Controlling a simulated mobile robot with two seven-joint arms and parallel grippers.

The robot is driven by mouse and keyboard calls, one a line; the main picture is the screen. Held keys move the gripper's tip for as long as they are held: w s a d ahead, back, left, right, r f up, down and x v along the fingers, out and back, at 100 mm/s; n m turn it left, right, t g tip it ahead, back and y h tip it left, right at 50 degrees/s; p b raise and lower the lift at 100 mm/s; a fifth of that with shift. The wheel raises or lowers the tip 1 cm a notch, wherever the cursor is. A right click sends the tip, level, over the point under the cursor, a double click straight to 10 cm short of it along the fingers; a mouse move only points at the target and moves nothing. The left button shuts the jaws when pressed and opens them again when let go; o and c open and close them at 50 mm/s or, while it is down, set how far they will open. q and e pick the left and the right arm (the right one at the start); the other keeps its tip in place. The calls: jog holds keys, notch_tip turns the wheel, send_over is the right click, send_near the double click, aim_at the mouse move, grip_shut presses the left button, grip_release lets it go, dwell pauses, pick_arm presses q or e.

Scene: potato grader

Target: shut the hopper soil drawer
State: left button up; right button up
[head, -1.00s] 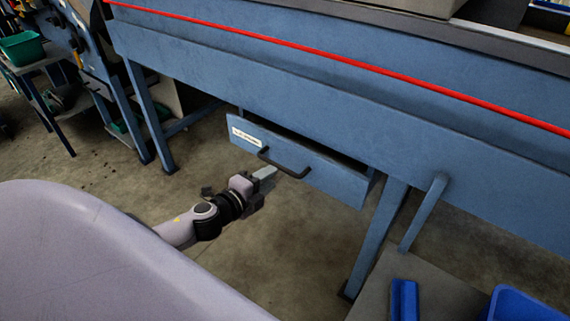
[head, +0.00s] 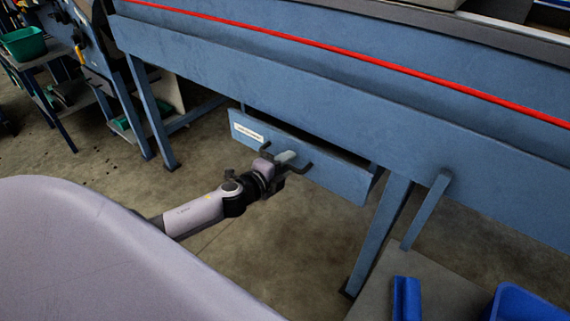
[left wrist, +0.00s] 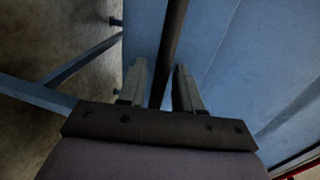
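The hopper soil drawer (head: 335,178) is a blue front panel with a white label, under the blue machine body in the head view. It stands partly open, with a dark gap showing along its top edge. Its black bar handle (head: 306,168) is partly hidden by my left gripper (head: 288,157), which is at the drawer front. In the left wrist view the dark handle bar (left wrist: 171,40) runs between the two grey fingers of the left gripper (left wrist: 158,82). The fingers are apart, with visible space beside the bar. My right gripper is not in view.
A blue machine leg (head: 378,235) stands right of the drawer. A grey surface at the lower right bears a blue bin (head: 520,305) and a blue piece (head: 406,298). A green bin (head: 24,44) is at the far left. The floor below the drawer is clear.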

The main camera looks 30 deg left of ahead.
pick_arm(q)
grip_shut()
jog(key=w, duration=0.4)
jog(key=shift+w+d+r, duration=0.1)
jog(key=shift+r, duration=0.05)
jog(key=shift+c, duration=1)
grip_release()
jog(key=shift+o, duration=1)
jog(key=shift+w, duration=0.15)
jog(key=v, duration=0.7)
jog(key=shift+p, duration=0.45)
